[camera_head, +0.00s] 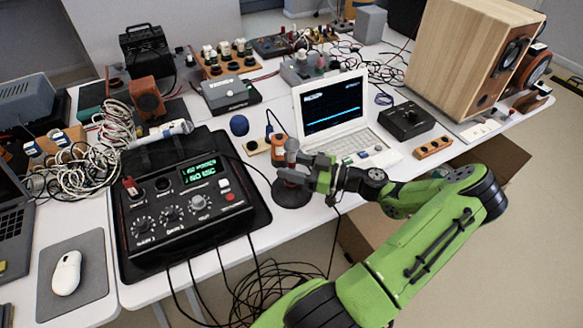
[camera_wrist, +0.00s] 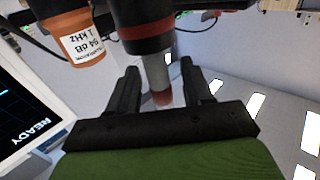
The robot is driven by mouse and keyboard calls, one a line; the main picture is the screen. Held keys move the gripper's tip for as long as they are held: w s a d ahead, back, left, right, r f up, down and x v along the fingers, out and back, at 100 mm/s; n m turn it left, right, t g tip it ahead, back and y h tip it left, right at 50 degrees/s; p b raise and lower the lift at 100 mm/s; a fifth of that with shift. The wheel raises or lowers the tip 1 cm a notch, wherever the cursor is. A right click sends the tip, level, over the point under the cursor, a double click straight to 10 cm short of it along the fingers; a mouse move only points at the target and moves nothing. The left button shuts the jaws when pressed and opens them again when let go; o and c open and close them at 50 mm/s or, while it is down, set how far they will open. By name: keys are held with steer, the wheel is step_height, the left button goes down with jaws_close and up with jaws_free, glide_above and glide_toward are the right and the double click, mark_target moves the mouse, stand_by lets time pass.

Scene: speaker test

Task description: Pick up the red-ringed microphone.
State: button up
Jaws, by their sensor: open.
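The red-ringed microphone (camera_wrist: 147,35) shows in the wrist view as a thick black body with a red band and a narrower grey section. The grey section lies between the two fingers of my gripper (camera_wrist: 159,72), with a visible gap on each side. The fingers are open and not closed on it. In the head view my gripper (camera_head: 305,172) is at the table's front edge, in front of the laptop. A grey upright piece (camera_head: 291,150), likely the microphone, shows there above a round black base (camera_head: 292,194); my fingers hide part of it.
An orange calibrator (camera_wrist: 82,44) labelled 94 dB 1 kHz stands close beside the microphone. The white laptop (camera_head: 330,110) is just behind. A black mixer-like box (camera_head: 190,205) lies to the left, cables (camera_head: 265,285) hang below the edge, and a wooden speaker (camera_head: 465,55) stands at right.

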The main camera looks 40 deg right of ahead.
jaws_close()
stand_by(0.3)
